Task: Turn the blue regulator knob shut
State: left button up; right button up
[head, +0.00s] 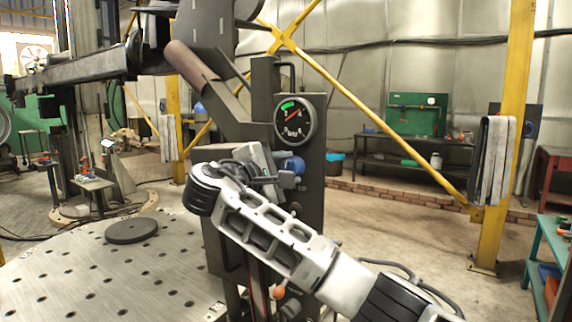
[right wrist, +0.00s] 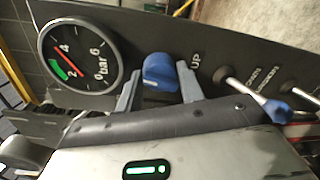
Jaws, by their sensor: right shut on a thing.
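The blue regulator knob (head: 294,165) is on the dark control panel (head: 311,190), just below a round pressure gauge (head: 295,119). My right gripper (head: 284,176) is at the knob, its arm coming in from the lower right. In the right wrist view the blue knob (right wrist: 159,69) sits between the two grey fingers of my right gripper (right wrist: 158,84), which are shut on it. The gauge (right wrist: 80,56) there has a green band near 2 and a red needle near 4. My left gripper is not in view.
Beside the knob in the right wrist view is a lever with a blue end (right wrist: 278,112), near the lettering "UP". A perforated metal table (head: 110,270) with a dark disc (head: 131,230) stands at left. A yellow post (head: 505,140) and a workbench (head: 400,152) are farther right.

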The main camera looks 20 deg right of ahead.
jog(key=shift+a+n, duration=0.1)
jog(key=shift+n, duration=1)
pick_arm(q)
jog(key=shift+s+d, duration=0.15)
pick_arm(e)
jog(key=o, duration=1)
jog(key=shift+c, duration=0.2)
pick_arm(q)
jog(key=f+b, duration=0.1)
jog(key=b, duration=0.1)
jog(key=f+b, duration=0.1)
jog(key=b, duration=0.1)
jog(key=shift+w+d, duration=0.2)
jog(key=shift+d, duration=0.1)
pick_arm(e)
jog(key=f+v, duration=0.1)
jog(key=v, duration=1.5)
jog(key=shift+r, duration=0.4)
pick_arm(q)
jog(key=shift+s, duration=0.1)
